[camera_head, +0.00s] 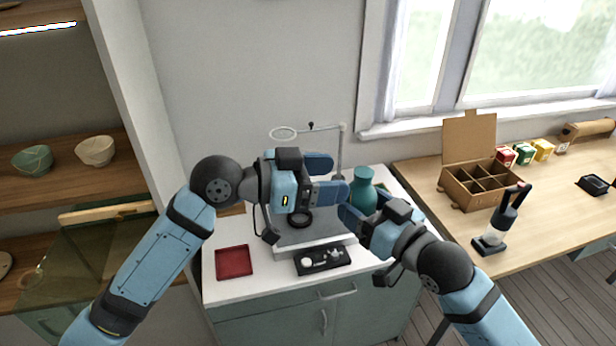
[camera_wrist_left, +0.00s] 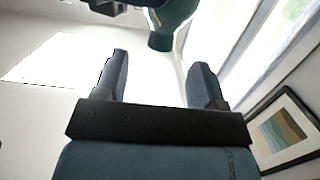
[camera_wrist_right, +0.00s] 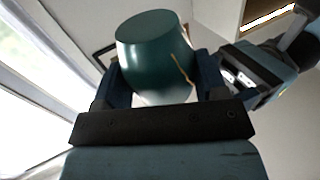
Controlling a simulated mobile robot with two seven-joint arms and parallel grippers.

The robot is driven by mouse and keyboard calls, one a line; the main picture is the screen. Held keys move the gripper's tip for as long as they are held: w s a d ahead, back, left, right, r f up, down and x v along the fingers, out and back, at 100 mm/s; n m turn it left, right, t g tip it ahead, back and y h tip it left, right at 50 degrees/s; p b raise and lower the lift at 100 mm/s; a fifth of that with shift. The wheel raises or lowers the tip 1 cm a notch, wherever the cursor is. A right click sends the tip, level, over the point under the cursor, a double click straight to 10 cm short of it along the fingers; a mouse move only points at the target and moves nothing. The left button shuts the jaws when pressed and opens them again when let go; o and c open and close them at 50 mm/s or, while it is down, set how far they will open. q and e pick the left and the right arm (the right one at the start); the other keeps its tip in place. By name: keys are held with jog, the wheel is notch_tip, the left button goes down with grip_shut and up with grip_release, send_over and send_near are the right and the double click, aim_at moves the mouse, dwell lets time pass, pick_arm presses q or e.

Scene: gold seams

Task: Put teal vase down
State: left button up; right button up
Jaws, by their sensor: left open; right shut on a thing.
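The teal vase (camera_head: 363,196) is held upright, its narrow neck at the top, above the right part of the white counter in the head view. My right gripper (camera_head: 350,214) is shut on it. In the right wrist view the vase (camera_wrist_right: 155,55) sits between the fingers, and a gold seam shows on its side. My left gripper (camera_head: 338,178) is open and empty, just left of the vase. In the left wrist view its fingers are apart, and part of the vase (camera_wrist_left: 172,22) shows beyond them.
The white counter (camera_head: 232,289) bears a red tray (camera_head: 234,262), a black tray (camera_head: 322,260) with small items and a ring-lamp stand (camera_head: 342,150). A wooden table at right holds a divided cardboard box (camera_head: 462,203) and a dark tool (camera_head: 503,222). Bowls (camera_head: 95,150) stand on the left shelf.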

pick_arm(q)
jog(key=x, duration=0.8)
jog(key=shift+w+d, duration=0.1)
jog(key=shift+d, duration=0.25)
jog(key=c, duration=1)
grip_shut()
pick_arm(e)
jog(key=o, duration=1.1)
